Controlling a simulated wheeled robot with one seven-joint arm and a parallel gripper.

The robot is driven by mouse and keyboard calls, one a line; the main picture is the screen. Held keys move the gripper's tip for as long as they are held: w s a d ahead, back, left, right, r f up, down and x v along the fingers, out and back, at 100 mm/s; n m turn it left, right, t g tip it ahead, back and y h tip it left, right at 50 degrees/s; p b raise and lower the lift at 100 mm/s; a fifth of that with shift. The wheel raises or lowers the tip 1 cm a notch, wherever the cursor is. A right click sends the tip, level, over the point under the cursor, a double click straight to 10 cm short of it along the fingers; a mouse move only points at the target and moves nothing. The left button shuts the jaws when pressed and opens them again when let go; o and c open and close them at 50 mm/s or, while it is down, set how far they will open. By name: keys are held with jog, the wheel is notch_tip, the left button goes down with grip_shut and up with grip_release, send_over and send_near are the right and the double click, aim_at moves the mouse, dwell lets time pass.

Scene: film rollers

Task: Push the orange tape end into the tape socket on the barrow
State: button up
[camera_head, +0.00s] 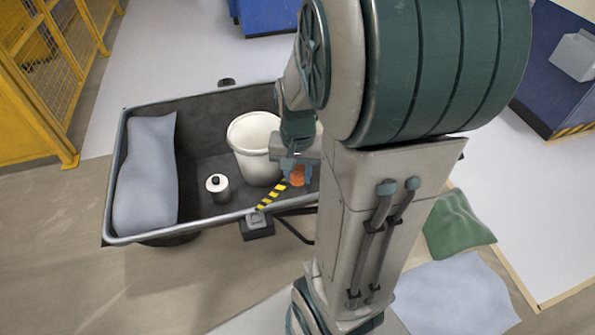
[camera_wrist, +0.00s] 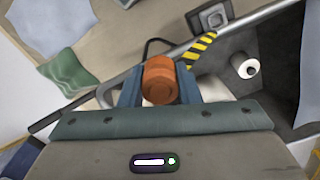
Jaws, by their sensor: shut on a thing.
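The orange tape end (camera_head: 297,175) is between my gripper's blue fingers (camera_head: 291,168). In the wrist view, the orange piece (camera_wrist: 160,78) is a ribbed round body gripped between both fingers (camera_wrist: 159,88). A yellow-and-black striped tape (camera_head: 272,195) spans between the orange piece and a grey block (camera_head: 257,219) on the barrow's near rim. That block, likely the tape socket, also shows in the wrist view (camera_wrist: 211,17), apart from the orange piece. The barrow (camera_head: 170,236) is a dark tub with a grey rim. Whether the tape joins the orange piece is hidden.
The barrow holds a white bucket (camera_head: 253,150), a white roll (camera_head: 218,187) and a grey-blue cloth (camera_head: 146,175). A green cloth (camera_head: 457,226) and a pale sheet (camera_head: 453,296) lie at right. A yellow fence (camera_head: 45,75) stands at left.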

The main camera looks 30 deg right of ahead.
aim_at(297, 168)
jog(key=shift+r+p, duration=2.5)
jog(key=shift+r, duration=0.55)
jog(key=shift+f, duration=0.1)
